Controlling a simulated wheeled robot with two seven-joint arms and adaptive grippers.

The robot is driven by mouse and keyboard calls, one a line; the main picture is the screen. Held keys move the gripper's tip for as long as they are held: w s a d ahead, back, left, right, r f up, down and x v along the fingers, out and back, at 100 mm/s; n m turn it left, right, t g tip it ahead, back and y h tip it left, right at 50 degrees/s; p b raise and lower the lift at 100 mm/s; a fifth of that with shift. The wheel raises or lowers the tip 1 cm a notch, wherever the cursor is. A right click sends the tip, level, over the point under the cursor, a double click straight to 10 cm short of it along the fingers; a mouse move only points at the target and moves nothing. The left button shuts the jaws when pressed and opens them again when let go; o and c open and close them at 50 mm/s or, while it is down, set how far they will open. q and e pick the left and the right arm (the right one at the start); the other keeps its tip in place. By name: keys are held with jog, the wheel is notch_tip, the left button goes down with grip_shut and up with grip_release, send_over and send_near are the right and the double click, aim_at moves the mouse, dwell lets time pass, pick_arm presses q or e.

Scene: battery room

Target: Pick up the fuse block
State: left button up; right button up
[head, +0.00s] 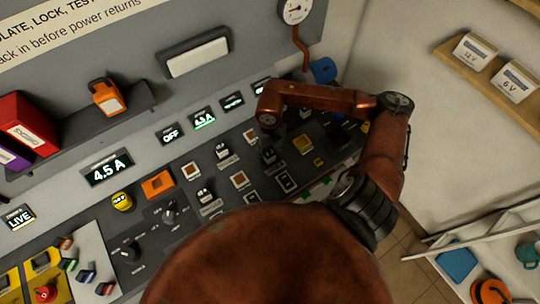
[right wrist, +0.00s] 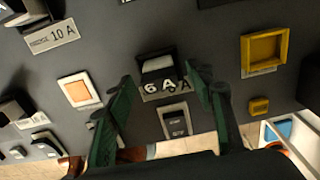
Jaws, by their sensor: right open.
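Several black fuse blocks with white rating labels sit on the dark sloped panel. One, labelled 6 A (right wrist: 159,66), shows in the right wrist view and appears to be the block (head: 268,154) in the head view. My right gripper (right wrist: 161,82) is open and empty. Its two green fingers stand either side of the 6 A block in the picture; I cannot tell how far above it they are. A block labelled 10 A (right wrist: 30,12) is at upper left in the right wrist view. In the head view my right gripper's fingers are hard to make out. My left gripper is not in view.
A yellow square frame (right wrist: 265,50) is right of the 6 A block, and an orange square in a white frame (right wrist: 80,90) is left. A switch (right wrist: 176,122) is just below. A shelf (head: 110,120) with a red binder (head: 26,124) is at the left.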

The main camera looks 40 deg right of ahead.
jog(key=shift+f, duration=0.25)
jog(key=shift+c, duration=0.6)
jog(key=c, duration=1.2)
jog(key=shift+r, duration=0.15)
